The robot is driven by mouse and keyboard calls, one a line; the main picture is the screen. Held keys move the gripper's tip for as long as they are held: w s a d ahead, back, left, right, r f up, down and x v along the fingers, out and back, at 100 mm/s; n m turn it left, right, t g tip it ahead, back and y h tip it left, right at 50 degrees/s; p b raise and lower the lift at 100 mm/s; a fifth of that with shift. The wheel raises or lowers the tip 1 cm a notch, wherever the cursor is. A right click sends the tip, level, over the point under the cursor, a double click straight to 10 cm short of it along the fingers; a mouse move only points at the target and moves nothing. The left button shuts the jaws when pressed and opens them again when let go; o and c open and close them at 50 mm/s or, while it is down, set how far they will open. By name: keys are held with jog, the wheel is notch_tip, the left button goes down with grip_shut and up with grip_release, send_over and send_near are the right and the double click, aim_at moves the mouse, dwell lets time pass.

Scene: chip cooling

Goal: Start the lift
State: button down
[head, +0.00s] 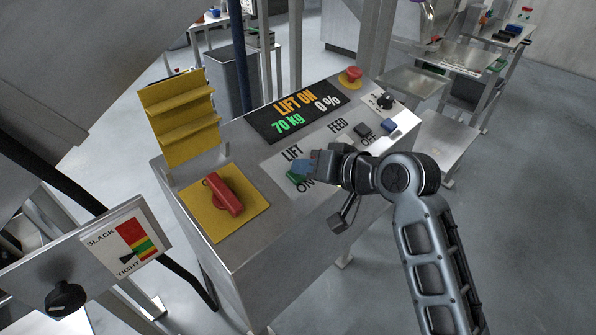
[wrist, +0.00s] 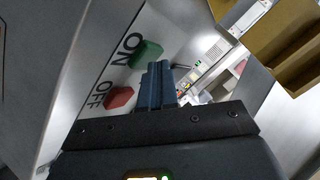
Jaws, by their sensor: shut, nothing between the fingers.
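The control panel's display (head: 291,112) reads LIFT ON in orange, 70 kg in green and 0 % in white. The green lift ON button (head: 294,178) is partly hidden by my gripper (head: 304,168). In the wrist view the green button (wrist: 147,53) is beside the shut blue fingertips of my gripper (wrist: 155,75), and the red OFF button (wrist: 119,97) is lower left. The red button is hidden in the head view. My gripper is shut and empty, with its tips at the green button. I cannot tell if they touch it.
A red rotary switch (head: 225,195) sits on a yellow plate, with a yellow rack (head: 180,120) behind. A red mushroom button (head: 352,74), a black knob (head: 385,101) and a blue block (head: 389,125) are on the panel. A SLACK/TIGHT gauge (head: 127,242) stands left.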

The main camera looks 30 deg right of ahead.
dwell(0.3)
jog(key=shift+s+d+r+p, duration=0.1)
jog(key=shift+s+r+p, duration=0.2)
jog(key=shift+r+p, duration=0.65)
jog(key=shift+f, duration=0.1)
jog(key=r+p, duration=0.2)
jog(key=s+r+p, duration=0.1)
jog(key=r+p, duration=0.1)
jog(key=p, duration=0.1)
jog(key=shift+s+d+r, duration=0.2)
jog(key=shift+r, duration=0.2)
dwell(0.3)
